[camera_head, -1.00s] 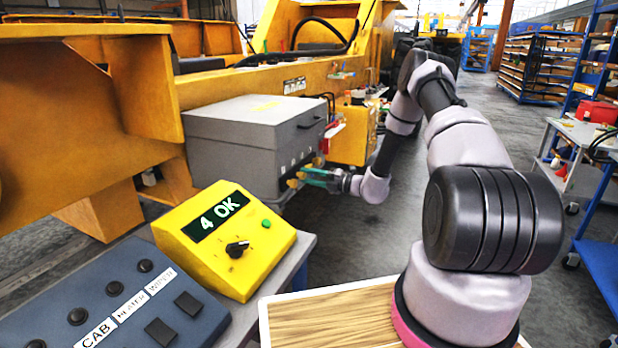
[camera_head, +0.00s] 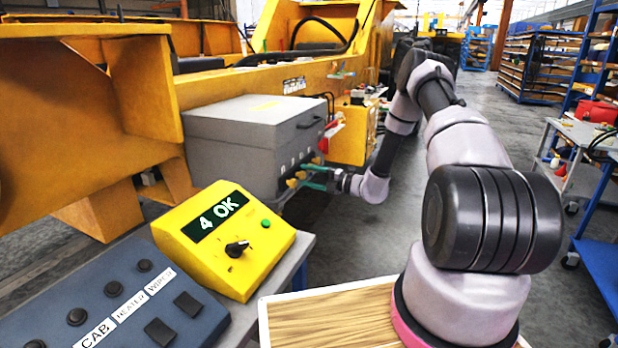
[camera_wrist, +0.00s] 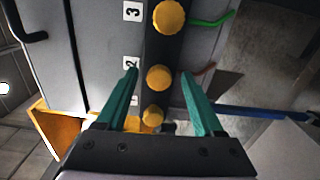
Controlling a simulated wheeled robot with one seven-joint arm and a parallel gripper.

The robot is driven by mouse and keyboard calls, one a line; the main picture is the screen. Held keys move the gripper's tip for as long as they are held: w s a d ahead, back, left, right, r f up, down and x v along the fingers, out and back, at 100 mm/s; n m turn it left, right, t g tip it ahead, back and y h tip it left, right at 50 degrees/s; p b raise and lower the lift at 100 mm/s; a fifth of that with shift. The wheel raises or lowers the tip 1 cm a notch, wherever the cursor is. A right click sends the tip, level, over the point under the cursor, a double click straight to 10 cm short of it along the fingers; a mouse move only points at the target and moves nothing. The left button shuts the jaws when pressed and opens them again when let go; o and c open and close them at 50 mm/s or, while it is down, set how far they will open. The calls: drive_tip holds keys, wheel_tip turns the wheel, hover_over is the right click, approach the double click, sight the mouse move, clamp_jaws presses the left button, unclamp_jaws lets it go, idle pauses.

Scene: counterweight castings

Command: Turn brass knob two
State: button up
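Brass knobs stand in a row on a dark strip of the grey box. In the wrist view the knob beside the label "2" (camera_wrist: 159,78) lies between my gripper's (camera_wrist: 160,73) two green fingers in the picture, with a gap on each side. The fingers are open and do not visibly touch it; how deep they reach around it I cannot tell. The knob beside the label "3" (camera_wrist: 169,17) is further up the picture, and another knob (camera_wrist: 153,115) is nearer the palm. In the head view my gripper (camera_head: 306,177) is at the box front, where the knobs look tiny.
The grey box (camera_head: 235,150) has a handle on its front. A green lever (camera_wrist: 213,20) sticks out near knob three. A yellow panel (camera_head: 225,255) reading "4 OK" and a blue-grey switch panel (camera_head: 60,320) stand nearer.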

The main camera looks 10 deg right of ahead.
drive_tip(key=v, duration=1)
drive_tip(key=shift+s+d, duration=0.25)
drive_tip(key=shift+d, duration=0.05)
drive_tip(key=s+a+r+n+g+h, duration=0.1)
drive_tip(key=s+a+r+n+g, duration=0.2)
drive_tip(key=s+r+n, duration=0.35)
drive_tip(key=s+a+r+n+g+h, duration=0.2)
drive_tip(key=s+a+r+n+g, duration=0.1)
drive_tip(key=r+n, duration=0.55)
drive_tip(key=s+a+r+n+g+h, duration=0.1)
drive_tip(key=s+a+r+n+g, duration=0.35)
drive_tip(key=r, duration=0.45)
drive_tip(key=s+d+r+n+t+h, duration=0.3)
drive_tip(key=s+r+n+h, duration=0.1)
drive_tip(key=s+r+n, duration=0.3)
drive_tip(key=s+d+r+n+t+h, duration=0.3)
drive_tip(key=s+r+n, duration=0.3)
drive_tip(key=s+n, duration=0.6)
drive_tip(key=shift+s+d+r+t+h, duration=0.35)
drive_tip(key=shift+t+h, duration=0.2)
drive_tip(key=shift+h, duration=0.25)
